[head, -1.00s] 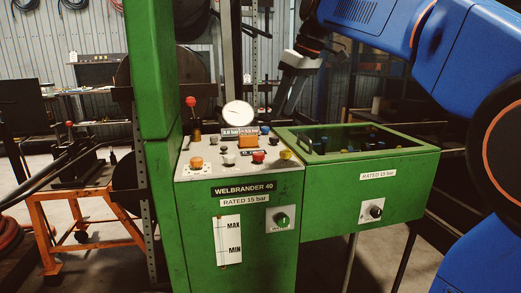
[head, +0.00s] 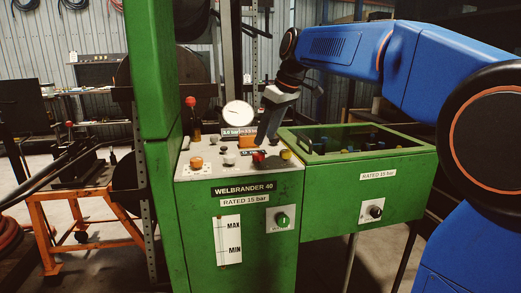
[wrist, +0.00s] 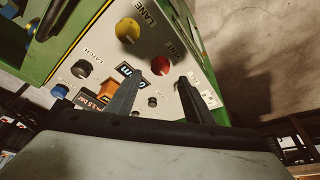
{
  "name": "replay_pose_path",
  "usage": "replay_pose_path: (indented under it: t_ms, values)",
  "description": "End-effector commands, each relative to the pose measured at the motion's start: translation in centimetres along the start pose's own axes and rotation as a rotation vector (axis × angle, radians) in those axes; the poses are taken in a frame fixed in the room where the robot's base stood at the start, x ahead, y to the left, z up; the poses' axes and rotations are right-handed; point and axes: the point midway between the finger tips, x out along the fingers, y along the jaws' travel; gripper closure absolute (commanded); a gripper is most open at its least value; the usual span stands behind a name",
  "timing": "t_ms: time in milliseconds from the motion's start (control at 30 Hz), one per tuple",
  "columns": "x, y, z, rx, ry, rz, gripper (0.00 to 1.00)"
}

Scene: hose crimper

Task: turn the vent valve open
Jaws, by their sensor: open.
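The front holds a green knob (head: 282,219), and the side box a black knob (head: 376,211). My gripper (head: 262,143) is low over the panel's back right, beside the red knob. In the wrist view its two fingers (wrist: 158,78) are apart with nothing held. The red knob (wrist: 160,65) shows between the tips, the yellow knob (wrist: 128,30) beyond.
A round gauge (head: 238,114) stands at the panel's back, left of my gripper. A red-balled lever (head: 191,102) and a tall green column (head: 152,100) are farther left. The open-topped green box (head: 350,165) adjoins on the right. An orange cart (head: 75,205) stands at left.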

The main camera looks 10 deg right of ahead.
Motion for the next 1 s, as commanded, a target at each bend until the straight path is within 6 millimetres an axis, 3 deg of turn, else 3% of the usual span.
replay_pose_path:
  t_ms: [300,500,800,967,1000]
  values:
    - [4.7,0.0,0.0,0.0,-0.001,-0.001,0.53]
    - [5.9,0.0,0.0,0.0,0.0,0.0,0.53]
    - [6.1,0.0,0.0,0.0,0.0,0.0,0.53]
    - [6.1,0.0,0.0,0.0,0.0,0.0,0.91]
    - [6.1,0.0,0.0,0.0,0.0,0.0,0.93]
